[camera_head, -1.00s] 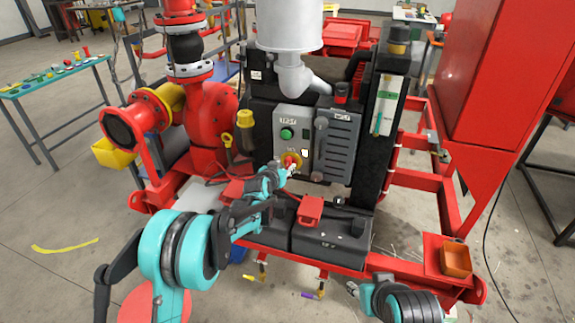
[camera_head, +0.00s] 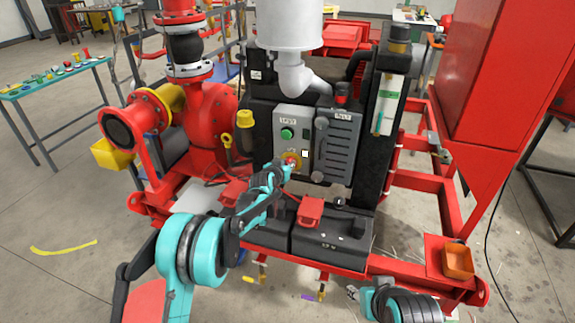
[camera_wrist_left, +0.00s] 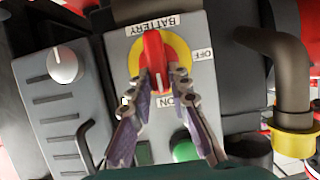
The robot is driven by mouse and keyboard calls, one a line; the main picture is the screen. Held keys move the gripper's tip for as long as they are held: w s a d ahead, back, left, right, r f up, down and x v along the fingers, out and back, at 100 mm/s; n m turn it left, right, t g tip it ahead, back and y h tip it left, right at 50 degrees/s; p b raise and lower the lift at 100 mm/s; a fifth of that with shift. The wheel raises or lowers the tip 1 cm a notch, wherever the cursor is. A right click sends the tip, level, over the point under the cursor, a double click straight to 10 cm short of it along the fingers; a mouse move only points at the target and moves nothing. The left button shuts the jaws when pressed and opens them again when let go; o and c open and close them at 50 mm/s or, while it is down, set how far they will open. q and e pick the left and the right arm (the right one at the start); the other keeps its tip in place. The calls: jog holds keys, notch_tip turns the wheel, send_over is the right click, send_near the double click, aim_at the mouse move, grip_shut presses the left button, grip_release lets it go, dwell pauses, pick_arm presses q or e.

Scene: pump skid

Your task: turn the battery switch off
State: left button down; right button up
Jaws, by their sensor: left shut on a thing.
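The battery switch is a red handle (camera_wrist_left: 153,50) on a yellow round plate (camera_wrist_left: 181,50), on a grey control panel (camera_head: 290,115). In the left wrist view its labels appear upside down: BATTERY above, OFF at the right, ON below. The handle lies roughly upright in that view, its lower end near the ON side. My left gripper (camera_wrist_left: 163,75) has its fingers on either side of the handle's lower part, shut on it. In the head view my left gripper (camera_head: 287,166) covers much of the switch. My right gripper (camera_head: 353,292) shows only as a small part low in the head view.
A green button (camera_head: 287,133) sits above the switch; it also shows in the wrist view (camera_wrist_left: 185,151). A grey box with a knob (camera_wrist_left: 66,66) stands beside the panel. Black batteries (camera_head: 325,243) with red covers lie below. A red cabinet (camera_head: 500,100) stands at right.

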pick_arm(q)
jog(key=shift+w+a+f+n+t+h+b, duration=0.15)
jog(key=shift+a+f+n+h+b, duration=0.25)
jog(key=shift+n+h+b, duration=1.25)
jog(key=shift+w+a+f+n+t+h+p, duration=0.1)
jog(key=shift+a+f+n+h, duration=0.55)
jog(key=shift+n, duration=2.15)
jog(key=shift+w+a+f+n+t+h+b, duration=0.15)
jog(key=shift+n+h+b, duration=0.65)
jog(key=shift+n+h, duration=1.1)
jog(key=shift+d+n+y, duration=0.1)
jog(key=shift+n+y, duration=0.3)
jog(key=shift+n, duration=0.05)
jog(key=c, duration=1.4)
grip_release()
